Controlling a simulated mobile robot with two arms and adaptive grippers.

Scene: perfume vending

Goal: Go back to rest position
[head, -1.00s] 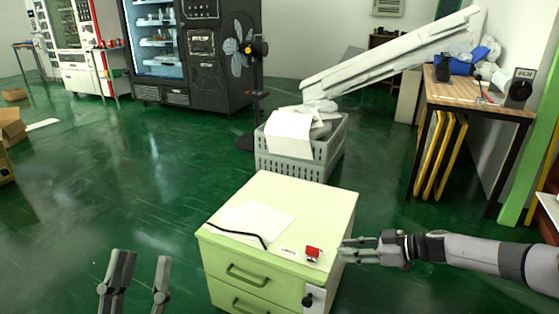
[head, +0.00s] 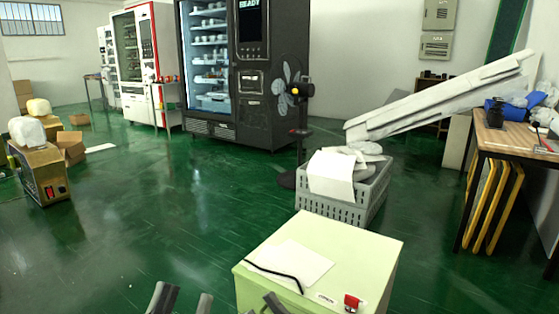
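My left gripper (head: 185,292) shows at the bottom edge, left of the light green cabinet (head: 350,242). Its two fingers are apart, with bare floor visible between them, so it is open and empty. A dark grey tip (head: 273,303) pokes up at the bottom edge in front of the cabinet. It looks like part of my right gripper, but the rest is cut off and I cannot tell its state. A small red item (head: 352,302) sits on the cabinet's top near its front right corner.
A white sheet (head: 300,262) and a black cord lie on the cabinet. Behind it stands a grey crate (head: 335,208) with white material. A black vending machine (head: 240,80), a fan (head: 290,90) and a wooden table (head: 515,140) stand further back. The green floor at left is open.

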